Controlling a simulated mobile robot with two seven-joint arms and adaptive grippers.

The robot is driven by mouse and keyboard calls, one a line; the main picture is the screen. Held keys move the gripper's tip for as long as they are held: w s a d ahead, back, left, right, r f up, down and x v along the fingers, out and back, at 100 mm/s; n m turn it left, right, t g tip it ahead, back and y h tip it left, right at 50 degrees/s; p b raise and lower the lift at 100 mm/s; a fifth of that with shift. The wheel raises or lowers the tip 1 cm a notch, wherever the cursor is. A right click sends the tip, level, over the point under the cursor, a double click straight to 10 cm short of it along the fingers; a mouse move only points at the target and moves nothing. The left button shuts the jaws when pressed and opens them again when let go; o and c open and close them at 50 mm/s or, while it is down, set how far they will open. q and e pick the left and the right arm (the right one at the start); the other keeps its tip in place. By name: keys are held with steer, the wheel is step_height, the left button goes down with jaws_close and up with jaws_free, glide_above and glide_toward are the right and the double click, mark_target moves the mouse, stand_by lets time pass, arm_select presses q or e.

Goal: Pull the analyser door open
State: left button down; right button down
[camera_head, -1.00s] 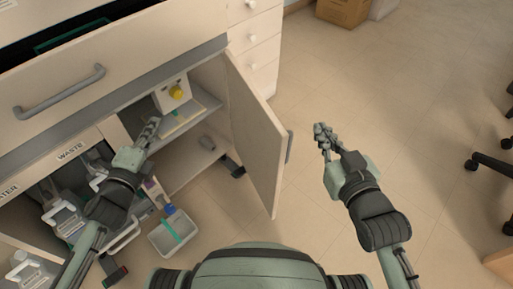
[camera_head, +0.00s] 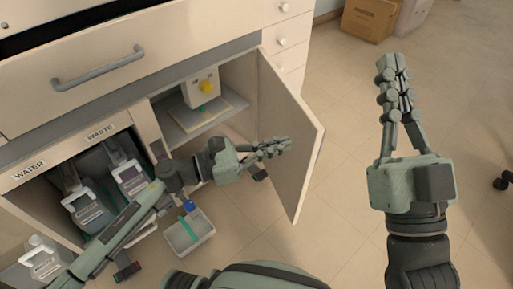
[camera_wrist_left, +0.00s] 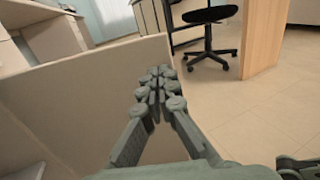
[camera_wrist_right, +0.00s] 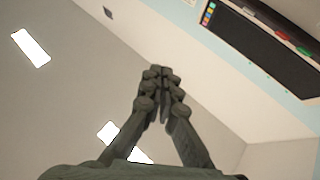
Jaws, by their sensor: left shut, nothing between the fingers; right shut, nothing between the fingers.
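The analyser door (camera_head: 292,140) is a beige panel, hinged at the cabinet's right side and standing wide open. Its inner face also fills the middle of the left wrist view (camera_wrist_left: 75,100). My left gripper (camera_head: 284,146) is shut and empty, in front of the door's inner face; I cannot tell if it touches. It shows in the left wrist view (camera_wrist_left: 158,76) too. My right gripper (camera_head: 393,68) is shut and empty, raised to the right of the door and apart from it. The door's outer handle is hidden in the head view.
The open cabinet holds a white device with a yellow knob (camera_head: 207,87) on a shelf. Bottles stand under the WATER and WASTE labels (camera_head: 100,132). A white tray (camera_head: 190,232) is below. A cardboard box (camera_head: 369,18) stands at the back. Floor right of the door is clear.

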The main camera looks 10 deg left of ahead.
mark_target(311, 136)
arm_select(q)
steer(key=shift+x, duration=2.55)
